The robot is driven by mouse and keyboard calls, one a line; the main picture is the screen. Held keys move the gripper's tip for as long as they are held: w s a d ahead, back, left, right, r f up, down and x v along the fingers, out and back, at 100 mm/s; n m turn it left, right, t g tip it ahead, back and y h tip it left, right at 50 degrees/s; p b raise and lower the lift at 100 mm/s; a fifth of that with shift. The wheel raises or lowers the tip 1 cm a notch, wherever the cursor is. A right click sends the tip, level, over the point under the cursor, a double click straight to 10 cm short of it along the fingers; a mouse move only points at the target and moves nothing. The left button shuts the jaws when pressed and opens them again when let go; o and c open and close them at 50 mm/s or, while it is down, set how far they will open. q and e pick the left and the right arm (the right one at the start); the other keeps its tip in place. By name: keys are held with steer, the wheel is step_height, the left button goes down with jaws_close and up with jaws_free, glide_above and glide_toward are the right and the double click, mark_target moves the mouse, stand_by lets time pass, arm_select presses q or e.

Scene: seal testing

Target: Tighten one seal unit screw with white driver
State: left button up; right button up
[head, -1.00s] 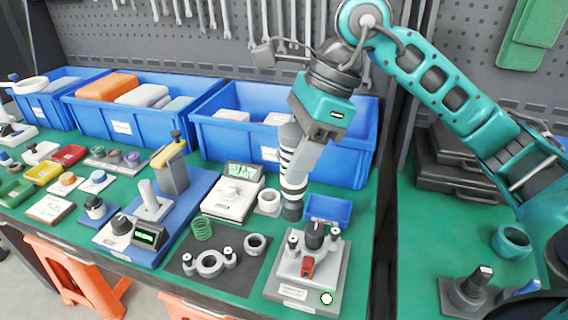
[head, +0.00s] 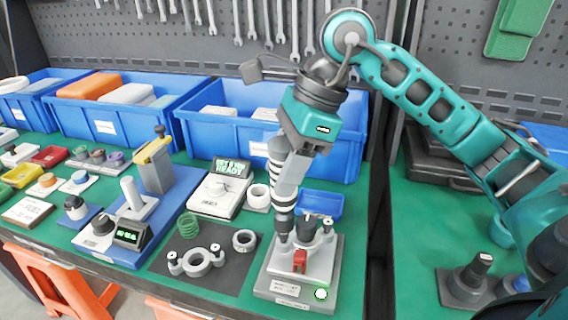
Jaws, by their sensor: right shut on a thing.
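My right gripper (head: 289,172) is shut on the white driver (head: 277,149), which has black bands and stands nearly upright. The driver's dark lower end reaches down to the left side of the seal unit (head: 312,272), a grey block with a red part (head: 300,261) at its front. The tip is at or just above the left screw there; I cannot tell whether it is seated, as the screw head is hidden. The right screw (head: 327,226) shows beside the dark central knob. My left gripper is not in view.
A small blue bin (head: 322,203) stands close behind the seal unit. A dark mat (head: 213,279) with a grey flange, ring and green spring lies left. A device with a READY display (head: 231,168) and large blue bins (head: 245,140) stand behind.

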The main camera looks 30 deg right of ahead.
steer(key=shift+f, duration=0.2)
stand_by(0.7)
steer(key=shift+f+b, duration=0.9)
steer(key=shift+b, duration=0.15)
stand_by(0.5)
steer(key=shift+f+b, duration=0.5)
steer(key=shift+b, duration=0.35)
stand_by(3.2)
steer(key=shift+r+p, duration=2.05)
steer(key=shift+r, duration=0.55)
steer(key=shift+f, duration=0.1)
